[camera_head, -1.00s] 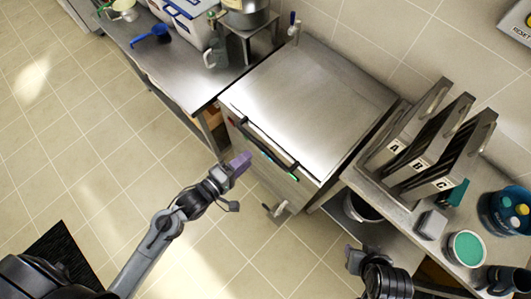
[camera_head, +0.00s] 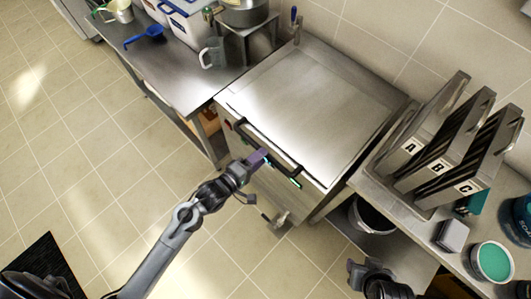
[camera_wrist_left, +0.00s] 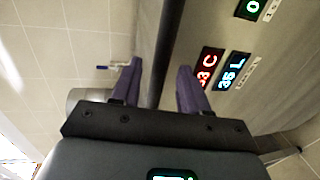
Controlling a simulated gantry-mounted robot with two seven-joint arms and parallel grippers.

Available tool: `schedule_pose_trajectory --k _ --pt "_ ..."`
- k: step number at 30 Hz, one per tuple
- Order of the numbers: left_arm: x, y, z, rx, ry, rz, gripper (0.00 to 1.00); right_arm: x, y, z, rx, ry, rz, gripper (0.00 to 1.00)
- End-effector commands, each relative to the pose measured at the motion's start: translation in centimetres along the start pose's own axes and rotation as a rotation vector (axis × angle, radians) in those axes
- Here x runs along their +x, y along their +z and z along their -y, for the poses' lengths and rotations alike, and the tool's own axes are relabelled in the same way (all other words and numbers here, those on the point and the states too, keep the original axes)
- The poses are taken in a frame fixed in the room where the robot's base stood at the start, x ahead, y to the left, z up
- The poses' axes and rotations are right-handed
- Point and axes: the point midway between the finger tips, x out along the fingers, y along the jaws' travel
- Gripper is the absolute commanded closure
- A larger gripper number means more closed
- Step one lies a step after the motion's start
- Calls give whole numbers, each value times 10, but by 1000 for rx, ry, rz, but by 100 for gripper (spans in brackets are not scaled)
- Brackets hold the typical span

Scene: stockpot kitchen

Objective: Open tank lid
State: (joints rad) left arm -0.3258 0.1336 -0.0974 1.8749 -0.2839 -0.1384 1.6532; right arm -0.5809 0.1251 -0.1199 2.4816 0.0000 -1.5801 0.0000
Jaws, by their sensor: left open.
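The tank has a flat closed metal lid (camera_head: 312,105) with a dark bar handle (camera_head: 284,160) along its front edge. My left gripper (camera_head: 258,157) is at the front of the tank, at the handle. In the left wrist view its two purple fingers (camera_wrist_left: 158,85) are open, and the dark handle bar (camera_wrist_left: 167,40) runs between them with space on both sides. The handle's middle is partly hidden by the gripper in the head view. My right gripper (camera_head: 356,270) is at the bottom right, away from the lid; its jaws are unclear.
Lit displays (camera_wrist_left: 222,70) sit on the tank front. A counter (camera_head: 170,70) with containers and a blue scoop (camera_head: 148,37) stands left. A right-hand counter holds panels marked A, B, C (camera_head: 435,165) and a green-filled cup (camera_head: 493,262).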

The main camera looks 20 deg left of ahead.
Motion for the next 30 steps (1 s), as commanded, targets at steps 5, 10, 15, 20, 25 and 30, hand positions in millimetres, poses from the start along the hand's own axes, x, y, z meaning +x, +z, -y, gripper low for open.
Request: schedule_pose_trajectory --k 5,10,15,20,25,30 --pt "22 0 0 -1 1 0 56 4 1 1 4 -3 0 57" --pt "32 0 0 -1 0 -1 56 5 1 2 7 -6 0 57" --pt "34 0 0 -1 -1 0 56 5 1 2 8 -7 0 57" --pt "34 0 0 -1 -1 0 56 5 1 2 8 -7 0 57" --pt "33 0 0 0 -1 0 82 5 1 2 7 -6 0 57" --pt "33 0 0 0 -1 0 100 5 2 1 2 -2 1 57"
